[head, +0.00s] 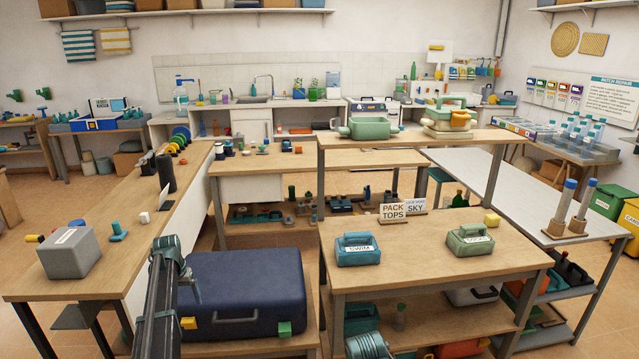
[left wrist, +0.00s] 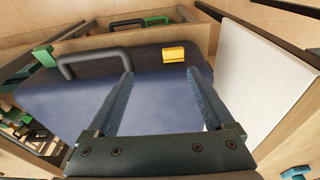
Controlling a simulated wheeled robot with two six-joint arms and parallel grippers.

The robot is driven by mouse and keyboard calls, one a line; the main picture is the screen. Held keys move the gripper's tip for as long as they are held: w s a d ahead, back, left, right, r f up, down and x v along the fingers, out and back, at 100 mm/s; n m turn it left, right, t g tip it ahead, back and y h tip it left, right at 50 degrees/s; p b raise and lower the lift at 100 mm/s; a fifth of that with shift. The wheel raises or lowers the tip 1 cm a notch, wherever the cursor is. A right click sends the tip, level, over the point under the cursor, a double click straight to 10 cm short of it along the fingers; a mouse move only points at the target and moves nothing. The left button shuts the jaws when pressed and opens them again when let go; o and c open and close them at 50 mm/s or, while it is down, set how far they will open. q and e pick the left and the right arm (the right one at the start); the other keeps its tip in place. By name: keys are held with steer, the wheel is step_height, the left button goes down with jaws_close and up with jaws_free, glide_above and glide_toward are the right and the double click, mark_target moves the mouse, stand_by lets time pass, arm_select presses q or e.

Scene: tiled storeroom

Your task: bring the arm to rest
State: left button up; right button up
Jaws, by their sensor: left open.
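My left gripper (head: 170,258) shows in the head view at the lower left, at the end of my dark arm. It also shows in the left wrist view (left wrist: 159,80), with its two blue fingers spread apart and nothing between them. A dark blue case (head: 246,285) lies just right of my arm in the head view. In the left wrist view the blue case (left wrist: 160,105) lies behind the open fingers; I cannot tell whether they touch it. The case has a dark handle, a yellow latch (left wrist: 173,54) and a green corner piece (left wrist: 44,57).
A wooden bench with a grey box (head: 68,253) stands left of my arm. A wooden table (head: 405,270) on the right bears a blue case (head: 357,251) and a green case (head: 470,241). A white-topped table (head: 520,185) stands farther right. Tiled floor shows between the benches.

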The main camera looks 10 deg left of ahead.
arm_select(q)
steer(key=s+d+r+m+p, duration=0.1)
steer(key=s+d+r+p, duration=0.15)
steer(key=d, duration=0.65)
steer(key=s+d+r+m+p, duration=0.1)
steer(key=s+d, duration=0.2)
steer(key=d, duration=0.6)
steer(key=s+d+r+m+g+p, duration=0.1)
steer(key=s+d+r+m+p, duration=0.1)
steer(key=s+d, duration=1)
steer(key=s+d+r+m+g+p, duration=0.1)
steer(key=s+d+r+p, duration=0.3)
steer(key=s+d, duration=0.9)
steer(key=shift+d+r+m+y, duration=0.4)
steer(key=shift+d+r+m, duration=0.1)
steer(key=shift+m, duration=0.1)
